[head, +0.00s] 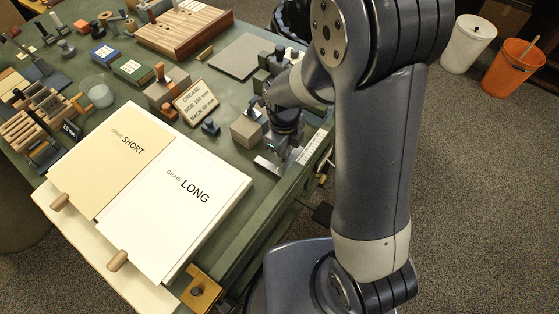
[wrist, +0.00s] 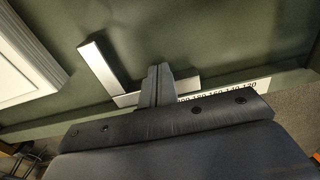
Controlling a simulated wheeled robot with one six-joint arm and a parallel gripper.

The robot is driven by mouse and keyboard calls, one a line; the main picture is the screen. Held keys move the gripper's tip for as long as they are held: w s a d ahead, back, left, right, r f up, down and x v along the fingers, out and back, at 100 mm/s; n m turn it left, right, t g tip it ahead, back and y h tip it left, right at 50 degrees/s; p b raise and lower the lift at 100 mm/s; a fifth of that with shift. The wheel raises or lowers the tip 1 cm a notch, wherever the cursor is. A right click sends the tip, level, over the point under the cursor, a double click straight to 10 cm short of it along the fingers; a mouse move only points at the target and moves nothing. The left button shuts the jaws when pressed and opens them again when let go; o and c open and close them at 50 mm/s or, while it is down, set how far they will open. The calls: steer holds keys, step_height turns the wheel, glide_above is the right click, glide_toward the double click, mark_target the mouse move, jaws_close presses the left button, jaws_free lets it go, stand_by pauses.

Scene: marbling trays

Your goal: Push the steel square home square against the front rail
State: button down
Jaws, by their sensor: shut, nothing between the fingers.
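The steel square is a bright L-shaped piece on the green bench top. In the wrist view, one leg (wrist: 102,68) points away from the rail and the other runs along it, partly hidden behind my fingers. In the head view, its bright end (head: 267,165) shows beside my gripper (head: 284,152). My gripper (wrist: 158,72) is shut and empty, with its fingertips over or against the leg along the rail; I cannot tell if they touch. The front rail with its numbered scale (wrist: 245,87) lies close to that leg; my gripper body hides part of the gap.
A brass-coloured fitting (head: 201,290) sits at the front edge.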

stand_by(0.4)
steer(key=shift+w+a+r+p, duration=0.1)
steer(key=shift+r+p, duration=0.55)
steer(key=shift+r, duration=0.2)
steer(key=shift+w+a+r+p, duration=0.1)
steer(key=shift+a+r+p, duration=0.05)
steer(key=shift+r+p, duration=0.6)
steer(key=shift+w+a+r+p, duration=0.1)
steer(key=shift+r+p, duration=0.45)
steer(key=shift+r, duration=0.4)
